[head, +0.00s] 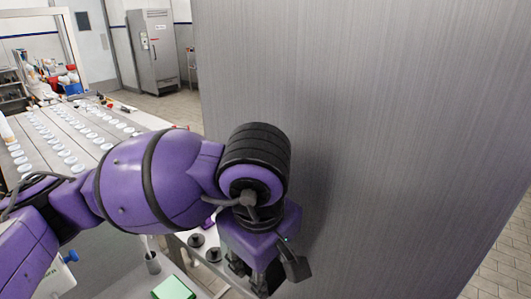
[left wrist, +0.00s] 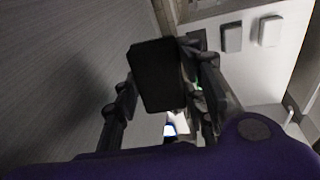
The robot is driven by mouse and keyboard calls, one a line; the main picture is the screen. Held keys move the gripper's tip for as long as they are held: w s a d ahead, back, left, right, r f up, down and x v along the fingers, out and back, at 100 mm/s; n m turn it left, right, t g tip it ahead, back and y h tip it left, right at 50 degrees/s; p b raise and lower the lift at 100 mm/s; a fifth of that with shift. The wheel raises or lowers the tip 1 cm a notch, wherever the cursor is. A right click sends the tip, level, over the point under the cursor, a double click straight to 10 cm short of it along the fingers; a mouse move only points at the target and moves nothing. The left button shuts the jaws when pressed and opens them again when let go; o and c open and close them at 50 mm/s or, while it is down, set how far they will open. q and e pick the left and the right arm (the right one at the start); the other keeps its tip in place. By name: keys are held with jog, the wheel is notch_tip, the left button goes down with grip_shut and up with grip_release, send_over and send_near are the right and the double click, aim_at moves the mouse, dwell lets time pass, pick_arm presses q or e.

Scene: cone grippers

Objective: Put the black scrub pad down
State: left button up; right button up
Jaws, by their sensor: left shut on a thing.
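The black scrub pad (left wrist: 155,75) shows in the left wrist view as a dark flat block. My left gripper (left wrist: 163,90) is shut on it, with a finger at each side. In the head view my left gripper (head: 266,272) hangs low, close to the tall grey metal panel and over the edge of a white surface. A dark piece beside its fingers there may be the pad or a finger; I cannot tell. The surface straight under the pad is hidden. My right gripper is in neither view.
The tall grey metal panel (head: 370,120) fills the right side. A white surface (head: 183,236) with dark round items (head: 196,240) lies left of the gripper, with a green block (head: 174,288) nearby. A long table with rows of white discs (head: 72,160) stands at far left.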

pick_arm(q)
jog(key=w+a+f+m+h, duration=0.1)
jog(key=w+a+m, duration=0.15)
jog(key=a, duration=0.35)
jog(key=w+a+f+m+g, duration=0.1)
jog(key=w+a+m, duration=0.1)
jog(key=a+m, duration=0.25)
jog(key=w+a+f+m+h, duration=0.1)
jog(key=w+a+m, duration=0.15)
jog(key=a, duration=0.35)
jog(key=s+f, duration=0.5)
jog(key=shift+f, duration=0.35)
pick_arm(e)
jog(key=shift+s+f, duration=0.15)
pick_arm(q)
jog(key=shift+d+f, duration=0.1)
jog(key=shift+d, duration=0.1)
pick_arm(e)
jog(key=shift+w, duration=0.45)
pick_arm(q)
jog(key=shift+a, duration=0.15)
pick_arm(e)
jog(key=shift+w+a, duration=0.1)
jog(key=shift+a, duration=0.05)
